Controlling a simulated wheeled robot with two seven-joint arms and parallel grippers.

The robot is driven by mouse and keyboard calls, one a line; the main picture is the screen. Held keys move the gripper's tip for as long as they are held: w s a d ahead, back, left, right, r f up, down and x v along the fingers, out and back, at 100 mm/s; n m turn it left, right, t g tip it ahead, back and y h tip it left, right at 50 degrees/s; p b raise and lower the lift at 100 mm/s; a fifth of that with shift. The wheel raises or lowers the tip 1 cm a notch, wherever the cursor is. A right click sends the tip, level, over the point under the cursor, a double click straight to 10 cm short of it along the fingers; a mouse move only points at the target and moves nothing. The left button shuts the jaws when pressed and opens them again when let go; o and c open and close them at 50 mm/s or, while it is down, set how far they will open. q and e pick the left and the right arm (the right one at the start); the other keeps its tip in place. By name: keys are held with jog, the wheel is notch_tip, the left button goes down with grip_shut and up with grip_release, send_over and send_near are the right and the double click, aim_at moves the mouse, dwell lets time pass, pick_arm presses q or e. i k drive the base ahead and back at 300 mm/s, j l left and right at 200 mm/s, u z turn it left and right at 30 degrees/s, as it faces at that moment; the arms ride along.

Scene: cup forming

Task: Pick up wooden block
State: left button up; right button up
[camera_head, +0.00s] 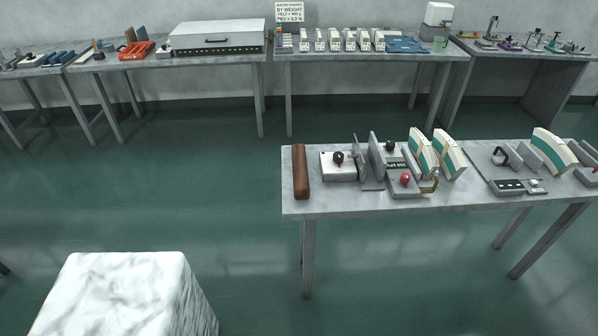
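A long reddish-brown block (301,172), which looks like the wooden block, lies at the left end of the grey table in the right half of the view. It has rounded ends and lies lengthwise from the front edge toward the back edge. Nothing covers it. Neither of my grippers is in view.
The grey table (350,205) also bears a white box with a black knob (338,166), grey press-like devices and white-green curved pieces (555,151). A white marbled block (118,295) stands at the lower left. Loaded benches line the wall. Green floor between is clear.

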aim_at(301, 188)
jog(key=l+z, duration=0.1)
jog(key=l, duration=0.35)
jog(key=i+l+z, duration=0.1)
jog(key=l, duration=0.35)
jog(key=i+l+z, duration=0.15)
jog(key=l, duration=0.35)
jog(key=k, duration=0.05)
